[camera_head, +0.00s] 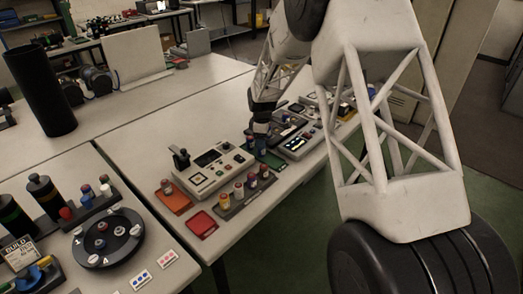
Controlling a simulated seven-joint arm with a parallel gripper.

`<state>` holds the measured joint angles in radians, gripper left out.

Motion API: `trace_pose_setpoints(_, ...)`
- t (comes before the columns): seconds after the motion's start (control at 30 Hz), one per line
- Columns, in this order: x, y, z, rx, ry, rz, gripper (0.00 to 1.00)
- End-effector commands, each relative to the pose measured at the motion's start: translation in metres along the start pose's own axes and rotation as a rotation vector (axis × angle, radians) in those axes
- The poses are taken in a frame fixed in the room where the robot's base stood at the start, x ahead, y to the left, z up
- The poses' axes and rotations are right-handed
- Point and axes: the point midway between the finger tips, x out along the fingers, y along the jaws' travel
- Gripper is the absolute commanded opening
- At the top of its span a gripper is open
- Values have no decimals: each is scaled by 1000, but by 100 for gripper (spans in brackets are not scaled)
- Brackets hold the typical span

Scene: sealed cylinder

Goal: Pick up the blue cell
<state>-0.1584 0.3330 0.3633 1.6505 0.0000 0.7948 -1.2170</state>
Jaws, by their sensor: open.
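Several small colored cells stand upright in a dark rack (243,197) near the front edge of the right-hand table. One of them, a bluish-purple cell (251,182), may be the blue cell, but its color is hard to tell at this size. My gripper (261,132) is small and dark in this view, above the devices behind the rack. It is apart from the rack's cells. Its jaws are open, though its fingertips are too small to make out clearly, and no held cell is visible.
A beige tester (214,170) with a black lever stands beside the rack. An orange tray (173,197) and a red tray (202,224) lie in front. A round black carousel (108,238) and tall dark cylinders (45,195) stand at left. My arm hides the right side.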

Motion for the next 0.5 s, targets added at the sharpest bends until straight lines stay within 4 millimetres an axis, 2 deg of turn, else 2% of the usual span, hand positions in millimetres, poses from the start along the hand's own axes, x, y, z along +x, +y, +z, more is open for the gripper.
trace_pose_setpoints(0.3,36,1,-2,0,0,-1,65)
trace_pose_setpoints(0.5,45,1,-2,0,0,-1,65)
